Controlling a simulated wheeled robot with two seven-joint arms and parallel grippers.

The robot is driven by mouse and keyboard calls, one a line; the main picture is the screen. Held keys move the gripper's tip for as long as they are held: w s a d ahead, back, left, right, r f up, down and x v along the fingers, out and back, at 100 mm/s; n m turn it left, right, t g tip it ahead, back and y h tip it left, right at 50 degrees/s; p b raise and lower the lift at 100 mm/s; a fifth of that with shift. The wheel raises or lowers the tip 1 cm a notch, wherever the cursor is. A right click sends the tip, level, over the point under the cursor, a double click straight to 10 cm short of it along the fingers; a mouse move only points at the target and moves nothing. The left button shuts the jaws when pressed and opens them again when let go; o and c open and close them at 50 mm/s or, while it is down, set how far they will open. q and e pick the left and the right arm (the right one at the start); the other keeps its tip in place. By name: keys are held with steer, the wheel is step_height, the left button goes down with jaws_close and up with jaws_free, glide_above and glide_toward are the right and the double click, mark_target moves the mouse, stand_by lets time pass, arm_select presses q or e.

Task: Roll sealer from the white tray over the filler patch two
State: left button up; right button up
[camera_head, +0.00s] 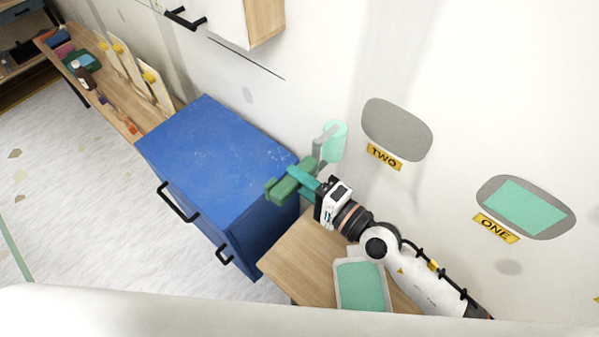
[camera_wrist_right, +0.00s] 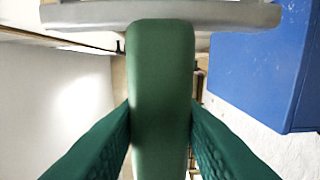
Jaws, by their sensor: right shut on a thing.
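My right gripper (camera_head: 303,178) is shut on the green handle (camera_head: 284,190) of a paint roller. In the right wrist view the handle (camera_wrist_right: 160,70) stands between both fingers, with the roller's grey frame (camera_wrist_right: 85,14) across the top. The roller head (camera_head: 334,141) is mint green and is up near the wall, left of filler patch two (camera_head: 397,128). Patch two is a plain grey oval above a yellow TWO label (camera_head: 384,157). The white tray (camera_head: 355,256) with mint sealer lies on a wooden table, below my right forearm. My left gripper is not in view.
Patch one (camera_head: 560,222), above its ONE label (camera_head: 496,228), bears a mint rectangle. A blue cabinet (camera_head: 215,155) stands left of the wooden table (camera_head: 300,258). A white wall cupboard (camera_head: 232,22) hangs above. A cluttered workbench (camera_head: 125,100) runs along the wall at left.

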mark_target(328, 152)
steer(key=shift+r, duration=0.1)
steer(key=shift+w+d, duration=0.2)
steer(key=shift+w, duration=0.1)
steer(key=w+d+b, duration=0.2)
steer(key=w+b, duration=0.1)
steer(key=shift+d+f, duration=0.1)
steer(key=shift+f, duration=0.1)
steer(key=shift+w+d+r+b, duration=0.1)
steer(key=shift+w+d+b, duration=0.4)
steer(key=shift+w, duration=0.25)
steer(key=shift+w+d, duration=0.1)
steer(key=shift+w+d+r, duration=0.1)
steer(key=shift+w+d, duration=0.05)
steer(key=shift+w, duration=0.15)
steer(key=shift+w+d, duration=0.6)
steer(key=shift+w, duration=0.15)
stand_by(1.5)
steer(key=v, duration=1.7)
steer(key=shift+d, duration=0.2)
stand_by(1.0)
